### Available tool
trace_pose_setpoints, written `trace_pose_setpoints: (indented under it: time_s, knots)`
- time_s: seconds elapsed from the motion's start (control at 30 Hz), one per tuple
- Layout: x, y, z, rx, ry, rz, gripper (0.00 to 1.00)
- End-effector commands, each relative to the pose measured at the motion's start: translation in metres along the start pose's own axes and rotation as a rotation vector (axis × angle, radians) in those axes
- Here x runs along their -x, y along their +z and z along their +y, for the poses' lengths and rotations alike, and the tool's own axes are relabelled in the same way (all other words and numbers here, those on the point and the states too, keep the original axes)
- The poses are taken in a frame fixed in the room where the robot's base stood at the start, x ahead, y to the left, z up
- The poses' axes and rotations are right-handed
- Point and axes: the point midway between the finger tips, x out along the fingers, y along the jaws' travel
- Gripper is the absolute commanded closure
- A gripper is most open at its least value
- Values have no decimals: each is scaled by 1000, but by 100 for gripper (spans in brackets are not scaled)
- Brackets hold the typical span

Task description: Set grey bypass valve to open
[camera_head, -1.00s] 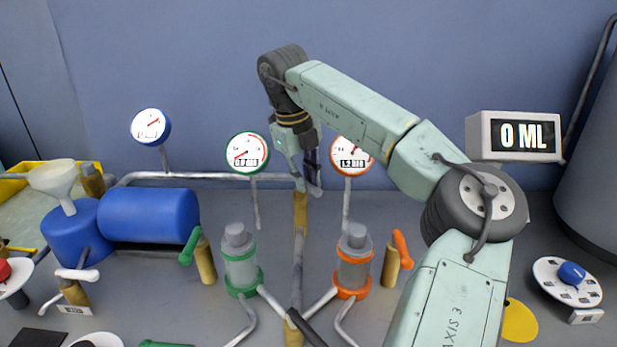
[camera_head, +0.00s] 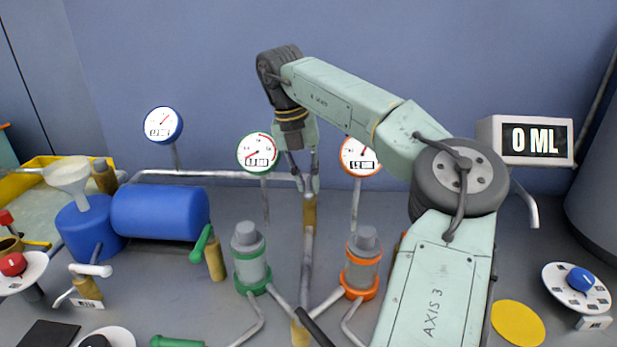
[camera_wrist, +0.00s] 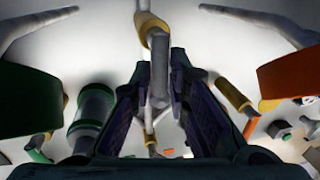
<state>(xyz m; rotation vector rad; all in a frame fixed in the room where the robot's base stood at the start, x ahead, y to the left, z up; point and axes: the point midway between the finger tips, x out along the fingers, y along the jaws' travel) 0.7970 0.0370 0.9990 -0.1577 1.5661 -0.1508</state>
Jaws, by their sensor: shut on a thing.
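The grey bypass valve has a brass body (camera_head: 309,212) on the central upright pipe, behind and between the green and orange cylinders. My gripper (camera_head: 307,185) points down just above that body, with one finger on each side. In the wrist view, the valve's grey handle (camera_wrist: 160,68) lies between the two dark fingers of my gripper (camera_wrist: 158,98), which are shut on it. The handle runs from the brass part (camera_wrist: 150,22) towards the palm. In the head view, the fingers largely hide the handle, so its exact angle is hard to tell there.
The green-banded cylinder (camera_head: 249,262) and orange-banded cylinder (camera_head: 362,266) stand close in front. Green-rimmed (camera_head: 258,153) and orange-rimmed (camera_head: 359,156) gauges flank my gripper. A green-handled valve (camera_head: 212,255) stands to the left. The display (camera_head: 533,140) reads 0 ML.

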Motion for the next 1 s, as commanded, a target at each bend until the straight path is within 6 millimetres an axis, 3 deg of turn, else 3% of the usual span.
trace_pose_setpoints:
  time_s: [0.5, 0.53, 0.8, 1.0]
  knots:
    - [2, 1, 1, -23, 2, -1, 100]
    - [2, 1, 1, -23, 2, -1, 84]
    - [1, 1, 0, -20, 1, 1, 66]
    - [0, 0, 0, -20, 0, 2, 64]
